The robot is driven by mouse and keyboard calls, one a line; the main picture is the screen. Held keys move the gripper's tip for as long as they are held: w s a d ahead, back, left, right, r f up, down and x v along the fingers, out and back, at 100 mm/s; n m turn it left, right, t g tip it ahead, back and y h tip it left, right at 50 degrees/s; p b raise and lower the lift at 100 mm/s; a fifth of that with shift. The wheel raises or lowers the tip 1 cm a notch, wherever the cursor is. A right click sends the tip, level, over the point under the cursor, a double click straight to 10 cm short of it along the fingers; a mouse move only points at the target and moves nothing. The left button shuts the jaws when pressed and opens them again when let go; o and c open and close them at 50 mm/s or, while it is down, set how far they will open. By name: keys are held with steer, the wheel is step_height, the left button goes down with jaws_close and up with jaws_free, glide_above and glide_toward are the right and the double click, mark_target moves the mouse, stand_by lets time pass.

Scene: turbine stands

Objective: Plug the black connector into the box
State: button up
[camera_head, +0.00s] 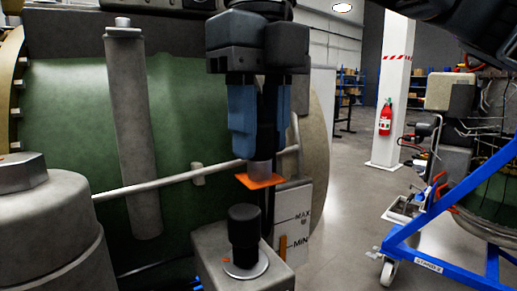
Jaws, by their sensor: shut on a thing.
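My gripper (264,142) points straight down at the upper middle, with its blue fingers on both sides of a dark piece. It is shut on this piece, which I take as the black connector (262,169); its body is mostly hidden between the fingers, and a grey end shows below them. A flat orange plate shows around or just behind that end; I cannot tell which. Below stands the grey box (214,244). A black round cylinder (244,226) stands upright on its top, on a silver disc. The connector's end appears above this cylinder, apart from it.
A large green drum (185,110) with a grey vertical tube (135,130) and a thin rod fills the left. A grey capped cylinder (60,240) stands front left. A blue wheeled stand (440,228) is at the right. Open floor lies between.

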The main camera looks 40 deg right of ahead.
mark_target(260, 121)
steer(key=shift+r+p, duration=0.4)
steer(key=shift+r, duration=0.35)
jaws_close()
steer(key=shift+r+p, duration=0.9)
steer(key=shift+r, duration=0.5)
steer(key=shift+a, duration=0.1)
